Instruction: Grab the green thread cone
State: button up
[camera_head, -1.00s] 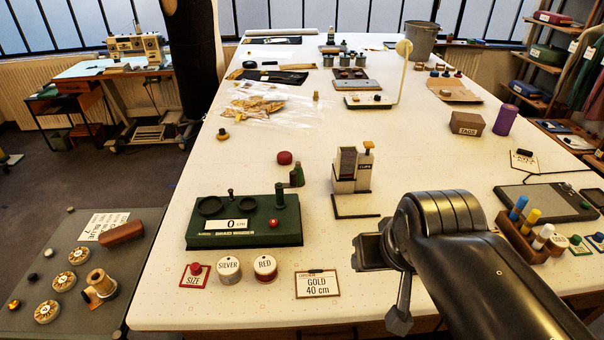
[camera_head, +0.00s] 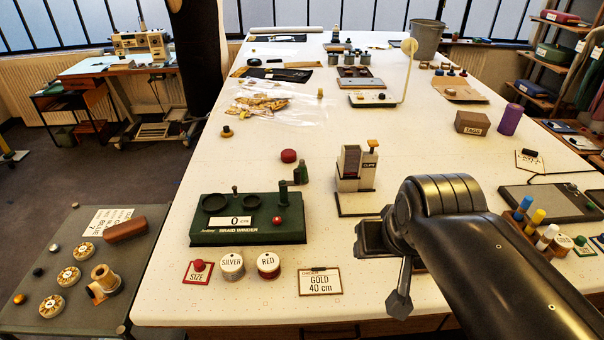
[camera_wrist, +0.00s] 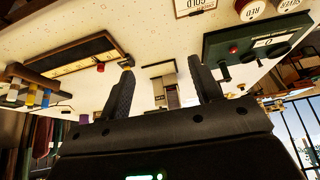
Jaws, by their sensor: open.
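A small dark green upright item (camera_head: 300,173) stands behind the right end of the green braid winder (camera_head: 245,236); it may be the green thread cone, but its shape is too small to tell. A green-topped item (camera_head: 580,241) is at the right edge; I cannot tell if it is a cone. My gripper (camera_wrist: 161,82) is open and empty in the wrist view, with the clips dispenser (camera_wrist: 164,91) showing between its fingers, farther off. In the head view my arm hides part of the table and the fingertips are not clear. No cone is between the fingers.
The clips dispenser (camera_head: 355,182) stands on the white table left of my arm. Silver (camera_head: 232,266) and red (camera_head: 268,265) spools and a gold 40 cm card (camera_head: 319,282) lie along the front. A rack of coloured sticks (camera_head: 522,221) is right. The middle table is mostly clear.

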jog(key=w+a+r+m, duration=0.1)
jog(key=w+r, duration=0.2)
jog(key=w, duration=0.8)
jog(key=m+g+h, duration=0.1)
jog(key=m, duration=0.1)
send_over(302, 165)
jog(key=s, duration=0.2)
notch_tip(302, 165, down, 10)
jog(key=x, duration=0.4)
jog(key=shift+f, duration=0.3)
jog(key=shift+a+x, duration=0.1)
jog(key=shift+x, duration=1.3)
jog(key=shift+a+x, duration=0.15)
jog(key=shift+x, duration=1.25)
jog(key=shift+s, duration=0.1)
jog(key=shift+c, duration=0.5)
jog(key=c, duration=0.9)
jog(key=shift+c, duration=0.2)
